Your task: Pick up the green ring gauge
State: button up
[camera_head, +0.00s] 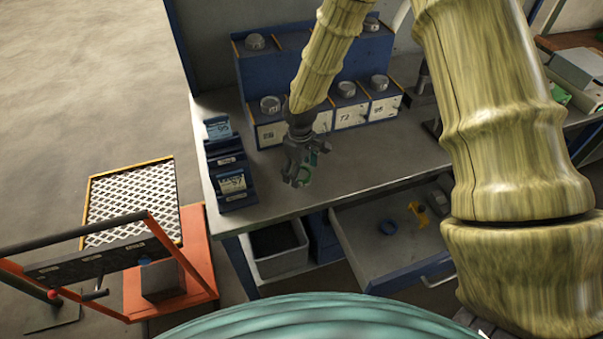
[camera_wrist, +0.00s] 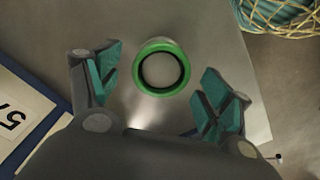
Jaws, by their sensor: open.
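The green ring gauge (camera_wrist: 183,83) lies on the grey bench top, a green ring with a pale inside. In the wrist view it sits ahead of and between the spread fingers of my gripper (camera_wrist: 160,95), with clear space to either side. In the head view my gripper (camera_head: 302,173) is low over the bench near its front left part. A bit of the green ring (camera_head: 304,177) shows there, mostly hidden by the fingers. My gripper is open and empty. I cannot tell the exact height of the fingers above the bench.
A blue rack with numbered cards (camera_head: 230,182) stands just left of my gripper. A blue stepped shelf with labelled bins and metal knobs (camera_head: 350,93) stands behind. An open drawer (camera_head: 380,268) below holds blue and yellow items. An orange cart (camera_head: 190,262) stands at left.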

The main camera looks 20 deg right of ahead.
jog(key=c, duration=1.2)
jog(key=shift+r, duration=0.1)
jog(key=shift+c, duration=0.2)
